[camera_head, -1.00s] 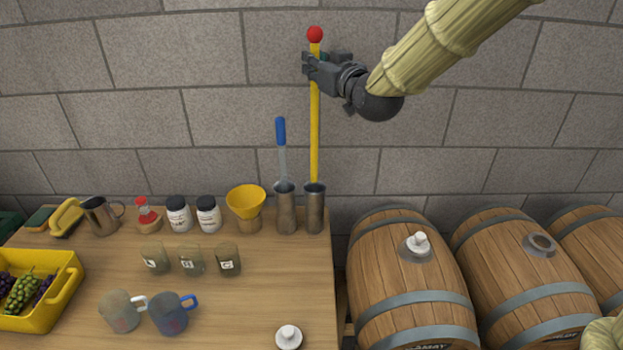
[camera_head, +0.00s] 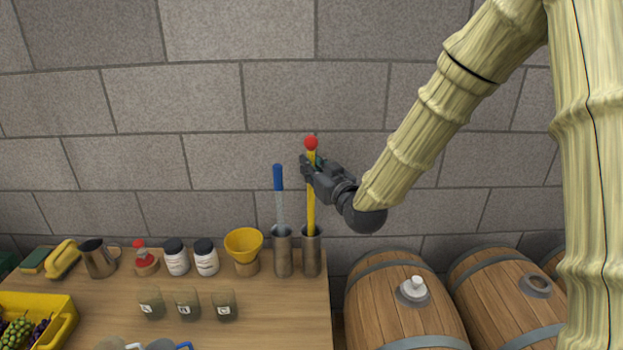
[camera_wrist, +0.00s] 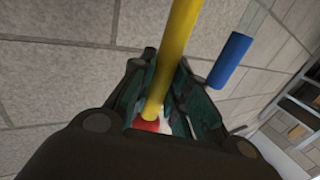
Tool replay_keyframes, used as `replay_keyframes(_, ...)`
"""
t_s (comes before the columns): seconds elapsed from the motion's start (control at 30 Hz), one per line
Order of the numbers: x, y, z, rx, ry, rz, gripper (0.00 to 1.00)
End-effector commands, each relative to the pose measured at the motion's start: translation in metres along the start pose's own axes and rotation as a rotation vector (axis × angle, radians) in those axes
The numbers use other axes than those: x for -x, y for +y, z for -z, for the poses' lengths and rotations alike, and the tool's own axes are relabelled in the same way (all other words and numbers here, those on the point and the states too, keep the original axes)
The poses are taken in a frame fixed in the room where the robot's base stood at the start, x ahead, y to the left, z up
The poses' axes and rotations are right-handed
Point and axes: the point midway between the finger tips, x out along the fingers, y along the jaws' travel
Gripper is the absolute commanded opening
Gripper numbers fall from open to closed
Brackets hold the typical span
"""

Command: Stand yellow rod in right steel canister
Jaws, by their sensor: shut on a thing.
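The yellow rod (camera_head: 311,205) with a red ball end stands upright, its lower part inside the right steel canister (camera_head: 311,258). My gripper (camera_head: 311,167) is shut on the rod just below the red ball. In the wrist view the rod (camera_wrist: 176,50) runs between the fingers (camera_wrist: 160,98), with the red end close to the palm. The rod's bottom end is hidden inside the canister. The left steel canister (camera_head: 282,259) stands next to it and holds a blue-handled tool (camera_head: 278,178), whose handle also shows in the wrist view (camera_wrist: 231,60).
A yellow funnel (camera_head: 243,242), white jars (camera_head: 206,262), a red-topped bottle (camera_head: 144,260) and a metal jug (camera_head: 98,262) stand left along the wall. Small labelled cups (camera_head: 187,305) stand in front. Barrels (camera_head: 400,300) lie right of the bench (camera_head: 270,315).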

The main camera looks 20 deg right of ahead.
Motion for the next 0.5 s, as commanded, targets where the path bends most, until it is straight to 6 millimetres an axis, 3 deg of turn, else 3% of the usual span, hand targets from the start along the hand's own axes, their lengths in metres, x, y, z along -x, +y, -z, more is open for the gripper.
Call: replay_keyframes(0.5,0.0,0.0,-0.037,-0.001,-0.001,0.0,0.0)
